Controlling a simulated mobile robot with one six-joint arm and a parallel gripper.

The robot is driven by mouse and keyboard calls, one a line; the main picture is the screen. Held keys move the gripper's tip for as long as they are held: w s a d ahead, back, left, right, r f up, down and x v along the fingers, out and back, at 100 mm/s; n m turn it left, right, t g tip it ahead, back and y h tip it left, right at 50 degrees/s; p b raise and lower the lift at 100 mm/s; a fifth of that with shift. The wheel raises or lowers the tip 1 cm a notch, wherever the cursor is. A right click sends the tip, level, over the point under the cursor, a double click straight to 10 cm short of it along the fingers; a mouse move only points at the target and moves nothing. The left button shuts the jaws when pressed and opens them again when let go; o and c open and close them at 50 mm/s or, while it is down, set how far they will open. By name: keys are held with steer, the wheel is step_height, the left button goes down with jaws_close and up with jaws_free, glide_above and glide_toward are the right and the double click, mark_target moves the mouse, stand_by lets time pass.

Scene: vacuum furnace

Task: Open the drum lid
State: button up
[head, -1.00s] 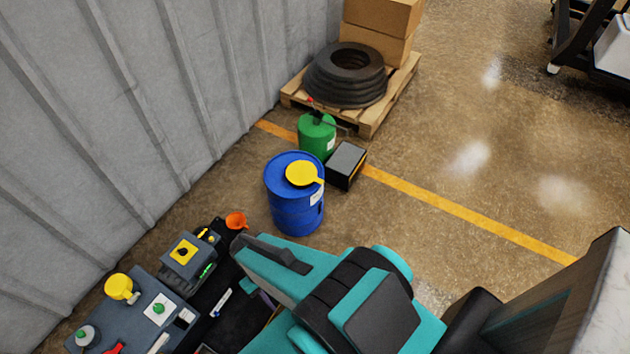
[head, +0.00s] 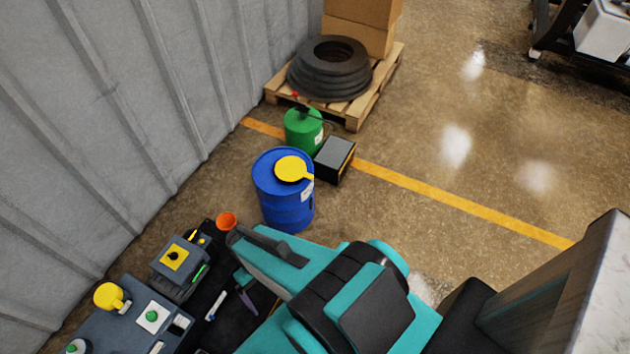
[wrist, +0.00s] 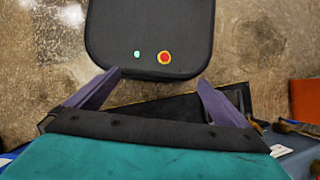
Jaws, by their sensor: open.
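The blue drum (head: 284,207) stands upright on the floor by the corrugated wall. Its round yellow lid (head: 291,169), with a short tab pointing right, lies on the drum's top and looks shut. My arm is in front of and below the drum in the head view, apart from it. My gripper (wrist: 148,92) shows in the wrist view with its two purple fingers spread wide and nothing between them. The drum cannot be made out for certain in the wrist view.
A green canister (head: 303,131) and a dark box (head: 335,158) stand close behind the drum. A pallet (head: 356,115) bears stacked tires. An orange funnel (head: 226,220) and a cluttered grey surface (head: 128,332) lie at lower left.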

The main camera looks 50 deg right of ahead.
steer(key=w+d+f+t+y+b, duration=0.4)
steer(key=w+f+y+b, duration=0.2)
steer(key=w+f+b, duration=0.55)
steer(key=w+d+f+t+y+b, duration=0.1)
steer(key=w+d+t+b, duration=0.2)
steer(key=w+d+b, duration=0.35)
steer(key=w+d+f+t+y+b, duration=0.1)
steer(key=w+d+f+t+b, duration=0.15)
steer(key=d+b, duration=0.65)
steer(key=w+d+r+n+t+b, duration=0.1)
steer(key=w+d+t+b, duration=0.1)
steer(key=d+t+b, duration=0.95)
steer(key=s+d+r+h+b, duration=0.1)
steer(key=s+d+b, duration=0.2)
steer(key=d, duration=0.4)
steer(key=s+d+r+n+t+h+b, duration=0.1)
steer(key=s+d+b, duration=0.2)
steer(key=d, duration=0.5)
steer(key=s+d+r+n+h+b, duration=0.1)
steer(key=s+d+h+b, duration=0.1)
steer(key=d+b, duration=0.3)
steer(key=s+d, duration=0.1)
steer(key=d, duration=0.2)
steer(key=shift+d+t+b, duration=0.2)
steer(key=shift+t+b, duration=0.1)
steer(key=shift+t, duration=0.1)
steer(key=shift+w, duration=0.1)
